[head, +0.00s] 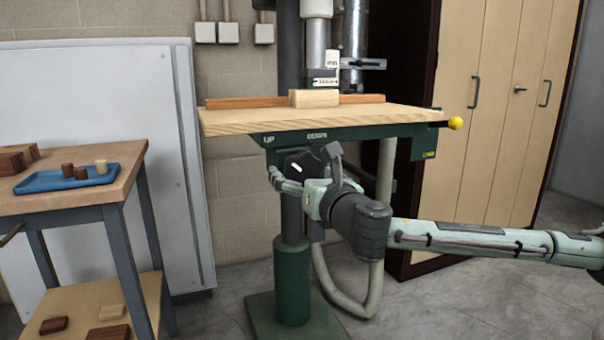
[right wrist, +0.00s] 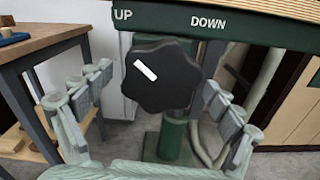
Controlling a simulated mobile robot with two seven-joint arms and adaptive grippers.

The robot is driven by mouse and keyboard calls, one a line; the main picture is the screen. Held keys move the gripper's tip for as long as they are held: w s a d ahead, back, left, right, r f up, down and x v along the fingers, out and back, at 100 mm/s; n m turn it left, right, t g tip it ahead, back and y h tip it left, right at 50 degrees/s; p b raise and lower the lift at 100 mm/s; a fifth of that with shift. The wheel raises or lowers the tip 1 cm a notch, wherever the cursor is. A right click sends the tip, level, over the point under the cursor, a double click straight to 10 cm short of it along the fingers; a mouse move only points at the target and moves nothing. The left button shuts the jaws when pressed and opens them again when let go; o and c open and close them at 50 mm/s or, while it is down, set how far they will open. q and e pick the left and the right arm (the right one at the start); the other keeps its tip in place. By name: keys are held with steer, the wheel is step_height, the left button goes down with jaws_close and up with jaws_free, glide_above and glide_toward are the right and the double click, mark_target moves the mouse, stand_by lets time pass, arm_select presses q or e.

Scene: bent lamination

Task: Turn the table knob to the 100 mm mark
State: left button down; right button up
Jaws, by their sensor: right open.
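The table knob is black and lobed with a white pointer line. In the right wrist view the knob (right wrist: 160,78) sits below the UP and DOWN lettering, its line tilted toward the upper left. In the head view the knob (head: 300,163) is partly hidden by my right gripper. The machine table (head: 240,119) is a wooden top above a green rail. No 100 mm mark is readable. My left gripper is out of view.
A wooden block (head: 314,98) and an orange fence (head: 245,102) are on the machine table. A yellow ball handle (head: 455,123) sticks out at its right. A side bench (head: 120,168) with a blue tray (head: 45,183) stands left. A hose (head: 362,306) hangs below the table.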

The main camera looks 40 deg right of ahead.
steer(key=c, duration=1.1)
steer(key=shift+c, duration=0.2)
steer(key=shift+m, duration=0.3)
